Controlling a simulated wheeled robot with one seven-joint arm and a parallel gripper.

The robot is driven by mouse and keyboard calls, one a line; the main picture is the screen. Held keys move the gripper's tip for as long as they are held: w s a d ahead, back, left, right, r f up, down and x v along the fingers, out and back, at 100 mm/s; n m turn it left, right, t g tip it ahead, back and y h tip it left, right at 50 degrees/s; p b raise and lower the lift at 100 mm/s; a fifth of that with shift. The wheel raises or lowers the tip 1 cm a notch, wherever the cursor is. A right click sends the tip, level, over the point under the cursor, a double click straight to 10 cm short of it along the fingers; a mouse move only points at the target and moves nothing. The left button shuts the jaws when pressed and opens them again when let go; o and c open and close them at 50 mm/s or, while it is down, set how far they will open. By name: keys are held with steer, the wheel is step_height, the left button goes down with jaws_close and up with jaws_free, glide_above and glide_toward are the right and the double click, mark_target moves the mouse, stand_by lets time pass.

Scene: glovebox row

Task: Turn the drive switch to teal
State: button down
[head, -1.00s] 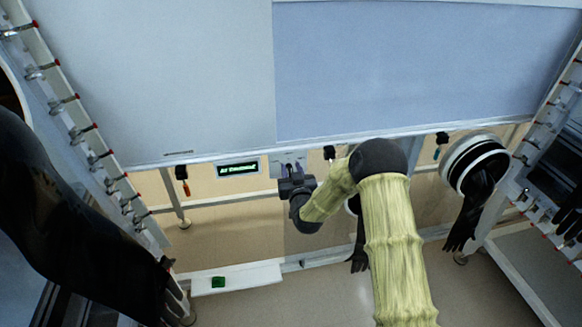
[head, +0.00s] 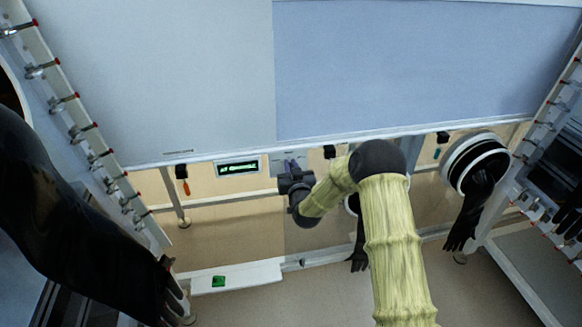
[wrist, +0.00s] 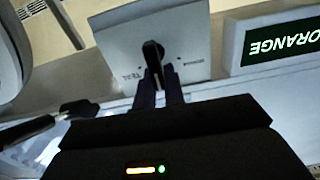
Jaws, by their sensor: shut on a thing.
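The drive switch is a black knob (wrist: 152,54) on a pale plate (wrist: 118,40) in the wrist view. Small lettering on the plate, left of the knob, seems to read Teal. My gripper (wrist: 158,82) is shut on the knob, with its two dark fingers close together at the knob's lower end. In the head view my gripper (head: 291,170) is up against the switch plate (head: 275,166) below the hood edge and hides the knob. A display (wrist: 281,41) beside the plate shows ORANGE in green in the wrist view.
The display (head: 237,168) is left of the plate in the head view. Hanging black-topped items (head: 182,178) flank the panel. A glove port with a black glove (head: 474,205) is at right.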

steer(key=shift+w+d+f+m+b, duration=0.1)
steer(key=shift+d+m+b, duration=0.1)
steer(key=shift+m+b, duration=0.6)
steer(key=shift+d+f+m+b, duration=0.15)
steer(key=shift+m+b, duration=0.35)
steer(key=shift+m, duration=0.55)
steer(key=shift+w+d+r+m+b, duration=0.1)
steer(key=shift+d+m+b, duration=0.1)
steer(key=shift+m+b, duration=0.6)
steer(key=shift+m, duration=0.25)
steer(key=c, duration=1.5)
jaws_free()
steer(key=shift+s, duration=0.15)
